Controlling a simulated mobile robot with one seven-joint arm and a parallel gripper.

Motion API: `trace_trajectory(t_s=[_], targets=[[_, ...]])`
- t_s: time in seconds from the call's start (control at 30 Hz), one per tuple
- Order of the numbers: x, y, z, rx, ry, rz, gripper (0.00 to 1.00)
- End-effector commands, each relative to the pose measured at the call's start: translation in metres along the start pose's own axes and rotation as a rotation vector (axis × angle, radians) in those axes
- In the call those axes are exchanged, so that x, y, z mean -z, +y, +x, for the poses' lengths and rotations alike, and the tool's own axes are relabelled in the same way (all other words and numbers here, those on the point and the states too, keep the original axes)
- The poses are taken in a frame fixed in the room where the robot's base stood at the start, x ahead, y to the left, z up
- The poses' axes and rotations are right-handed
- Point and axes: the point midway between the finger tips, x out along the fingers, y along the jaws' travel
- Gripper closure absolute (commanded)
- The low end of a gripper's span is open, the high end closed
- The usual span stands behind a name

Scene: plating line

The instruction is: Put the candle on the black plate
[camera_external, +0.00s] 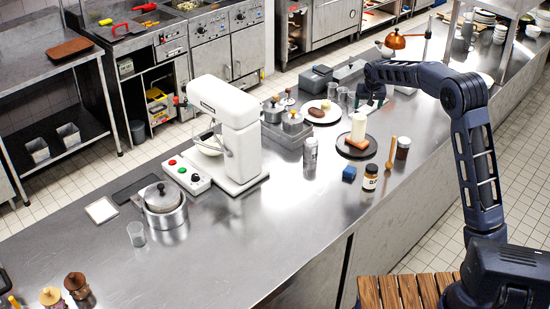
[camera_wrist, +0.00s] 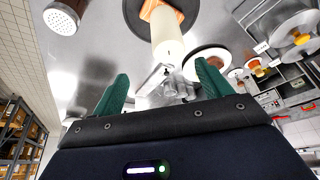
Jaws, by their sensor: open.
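The candle (camera_external: 358,127) is a pale cream cylinder. It stands upright over the black plate (camera_external: 371,151), close against an orange-brown food piece (camera_external: 357,145) there; whether its base rests on the plate or on the piece is hard to tell. In the wrist view, the candle (camera_wrist: 168,42), the orange piece (camera_wrist: 158,12) and the dark plate (camera_wrist: 134,18) show at the top centre. My gripper (camera_external: 371,101) is above and just behind the candle.
A white plate (camera_external: 311,117) with a brown item lies left of the black plate. A shaker (camera_external: 310,155), a labelled jar (camera_external: 370,178), a blue cube (camera_external: 349,173), a wooden utensil (camera_external: 390,155) and another jar (camera_external: 402,148) stand around it.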

Motion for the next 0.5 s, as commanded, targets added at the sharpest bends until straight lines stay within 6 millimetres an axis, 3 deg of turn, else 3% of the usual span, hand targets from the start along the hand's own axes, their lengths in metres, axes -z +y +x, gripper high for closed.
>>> trace_trajectory(t_s=[0.27,0.5], targets=[[-0.037,0.071,-0.083,0.016,-0.005,0.022,0.23],[-0.087,0.127,-0.145,0.026,-0.009,0.03,0.23]])
